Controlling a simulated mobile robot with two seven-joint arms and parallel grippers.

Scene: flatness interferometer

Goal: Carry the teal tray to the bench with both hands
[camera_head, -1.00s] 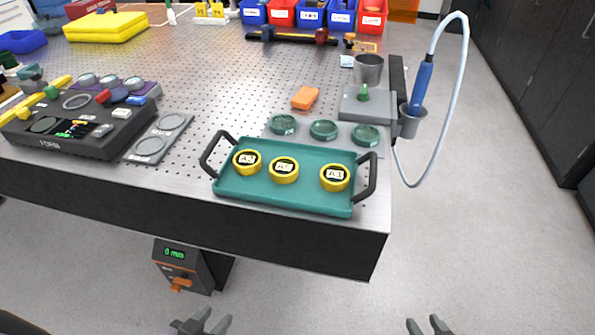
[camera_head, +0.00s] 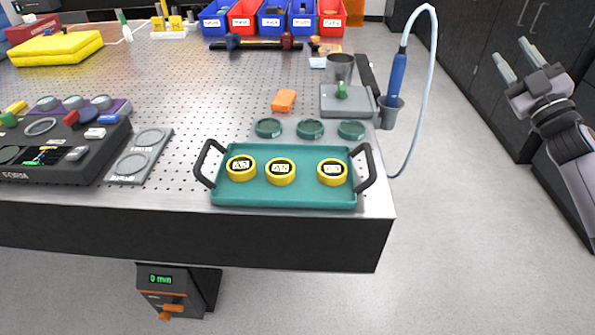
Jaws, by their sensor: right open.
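The teal tray (camera_head: 230,199) lies on the near right corner of the perforated metal bench (camera_head: 190,120). It has a dark handle at its left end (camera_head: 204,163) and another at its right end (camera_head: 368,166). Three yellow-rimmed round pieces with labels stand in it: left (camera_head: 241,168), middle (camera_head: 280,172) and right (camera_head: 332,172). My right gripper (camera_head: 515,62) is open and empty, raised at the far right over the floor, well apart from the tray. My left gripper is out of view.
Three dark green discs (camera_head: 310,129) sit just behind the tray. A grey device with a metal cup (camera_head: 340,68) and a blue pen-like tool on a looping cable (camera_head: 397,78) stand at the bench's right edge. A dark control box (camera_head: 60,165) is at left. Floor is clear at right.

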